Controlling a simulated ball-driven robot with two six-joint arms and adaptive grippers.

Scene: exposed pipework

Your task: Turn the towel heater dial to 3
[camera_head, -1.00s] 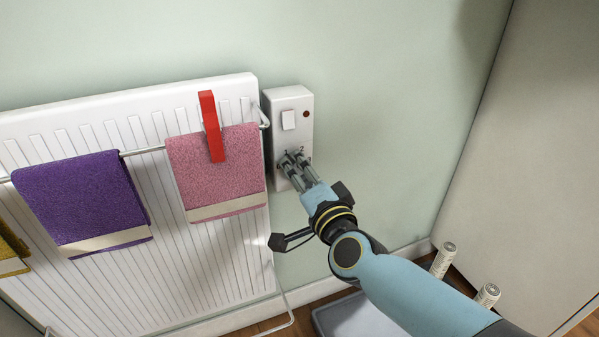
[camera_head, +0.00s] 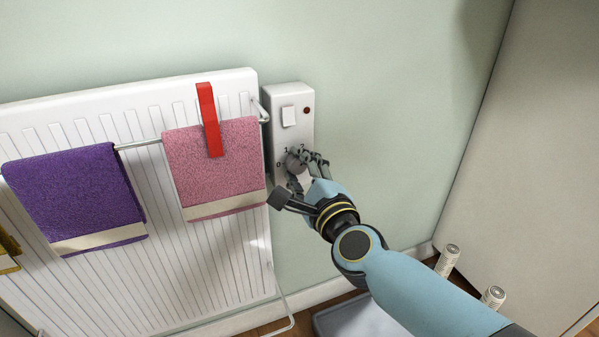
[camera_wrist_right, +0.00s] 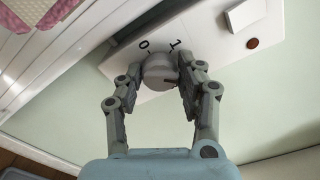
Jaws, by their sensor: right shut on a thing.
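The towel heater dial (camera_head: 295,163) is a round grey knob low on the white control box (camera_head: 279,98) beside the radiator. Printed figures 0, 1 and 2 show around it in the head view. In the right wrist view the dial (camera_wrist_right: 159,68) sits between the two fingers, with 0 and 1 above it and a small dark mark on its face. The other figures are hidden by the fingers. My right gripper (camera_head: 306,171) is shut on the dial, and it also shows in the wrist view (camera_wrist_right: 160,75). My left gripper is out of view.
The box carries a white switch (camera_head: 288,116) and a dark red light (camera_head: 307,110). Left of it, a white radiator (camera_head: 190,260) has a rail with purple (camera_head: 75,195) and pink (camera_head: 208,180) towels and a red clip (camera_head: 208,115). The wall to the right is clear.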

